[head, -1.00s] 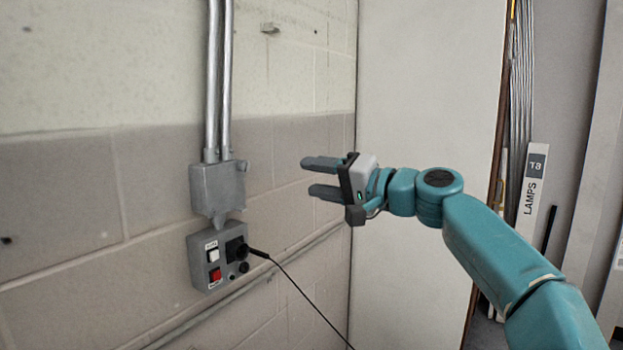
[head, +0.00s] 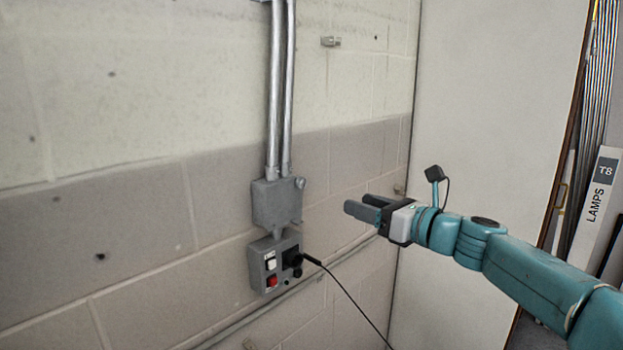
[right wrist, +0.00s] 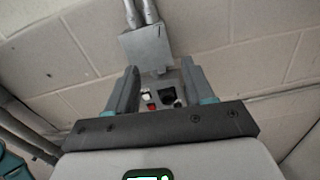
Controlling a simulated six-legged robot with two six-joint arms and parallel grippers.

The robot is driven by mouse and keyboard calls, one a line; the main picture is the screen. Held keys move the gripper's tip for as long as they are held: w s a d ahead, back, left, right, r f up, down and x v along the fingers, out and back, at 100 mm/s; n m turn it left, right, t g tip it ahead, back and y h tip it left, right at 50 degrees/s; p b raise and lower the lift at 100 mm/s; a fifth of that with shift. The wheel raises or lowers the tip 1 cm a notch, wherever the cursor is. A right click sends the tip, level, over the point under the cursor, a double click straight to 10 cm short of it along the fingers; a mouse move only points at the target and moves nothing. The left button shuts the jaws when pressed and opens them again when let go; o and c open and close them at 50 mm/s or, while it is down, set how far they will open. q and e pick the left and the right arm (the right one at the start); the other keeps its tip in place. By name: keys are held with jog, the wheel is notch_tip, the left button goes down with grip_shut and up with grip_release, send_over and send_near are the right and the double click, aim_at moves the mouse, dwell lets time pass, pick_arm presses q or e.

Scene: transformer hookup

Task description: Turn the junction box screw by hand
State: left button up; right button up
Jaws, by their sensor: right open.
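The grey junction box (head: 277,203) is fixed to the block wall below two metal conduits. Its screw (head: 300,183) shows as a small knob at the box's upper right edge. My right gripper (head: 354,204) is open and empty, to the right of the box and apart from it. In the right wrist view the junction box (right wrist: 146,48) lies beyond the fingers of my right gripper (right wrist: 160,82), above the gap between them. The screw is too small to tell clearly there. My left gripper is not in view.
A control box (head: 275,262) with a white and a red switch hangs under the junction box. A black cable (head: 345,290) runs from its plug down to the right. A pipe (head: 245,322) runs low along the wall. A pale panel (head: 490,100) stands at right.

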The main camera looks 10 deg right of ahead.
aim_at(304, 186)
jog(key=p+x, duration=0.3)
jog(key=x, duration=0.3)
jog(key=p+x, duration=0.3)
jog(key=x, duration=0.4)
jog(key=shift+r, duration=0.25)
jog(key=shift+w+a+f+p, duration=0.1)
jog(key=shift+w+a+p, duration=0.2)
jog(key=shift+w+a, duration=0.15)
jog(key=shift+w+f, duration=0.1)
jog(key=shift+w, duration=0.05)
jog(key=shift+c, duration=0.3)
grip_shut()
